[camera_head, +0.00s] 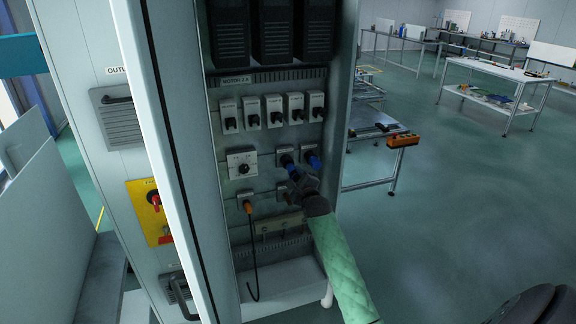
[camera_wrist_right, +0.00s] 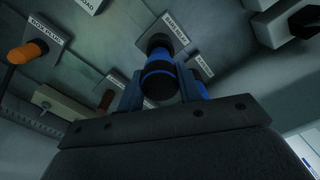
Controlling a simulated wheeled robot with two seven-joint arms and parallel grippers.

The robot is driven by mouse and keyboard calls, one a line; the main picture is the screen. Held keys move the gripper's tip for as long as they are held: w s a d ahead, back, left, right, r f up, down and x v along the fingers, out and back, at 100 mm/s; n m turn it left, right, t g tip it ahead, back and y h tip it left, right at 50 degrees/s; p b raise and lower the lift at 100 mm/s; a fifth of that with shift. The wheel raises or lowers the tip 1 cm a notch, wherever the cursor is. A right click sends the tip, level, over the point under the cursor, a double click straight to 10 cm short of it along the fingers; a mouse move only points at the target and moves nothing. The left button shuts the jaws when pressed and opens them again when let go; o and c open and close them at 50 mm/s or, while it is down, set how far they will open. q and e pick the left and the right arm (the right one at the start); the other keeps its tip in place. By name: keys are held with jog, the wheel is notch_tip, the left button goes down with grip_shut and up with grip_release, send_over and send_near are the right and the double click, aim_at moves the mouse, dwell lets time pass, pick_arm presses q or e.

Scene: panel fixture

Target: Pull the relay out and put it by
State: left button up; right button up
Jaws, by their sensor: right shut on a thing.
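In the right wrist view the relay (camera_wrist_right: 157,66), a blue cylinder with black bands, sits between the fingers of my right gripper (camera_wrist_right: 160,92). The gripper is shut on it. The relay's far end is at a dark socket plate; whether it is still seated there I cannot tell. A partly legible label, apparently for a relay, is beside it. My left gripper is not in view.
An orange plug (camera_head: 247,206) with a hanging black cable is left of the gripper. A row of switches (camera_head: 275,112) is above. The open cabinet door (camera_head: 165,150) stands to the left. A low table (camera_head: 372,172) with an orange box (camera_head: 403,140) stands right of the cabinet.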

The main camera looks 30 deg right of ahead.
aim_at(297, 177)
jog(key=shift+s, duration=0.1)
dwell(0.3)
jog(key=shift+p+v, duration=0.6)
jog(key=shift+v, duration=0.6)
jog(key=shift+p+v, duration=0.5)
jog(key=shift+v, duration=0.75)
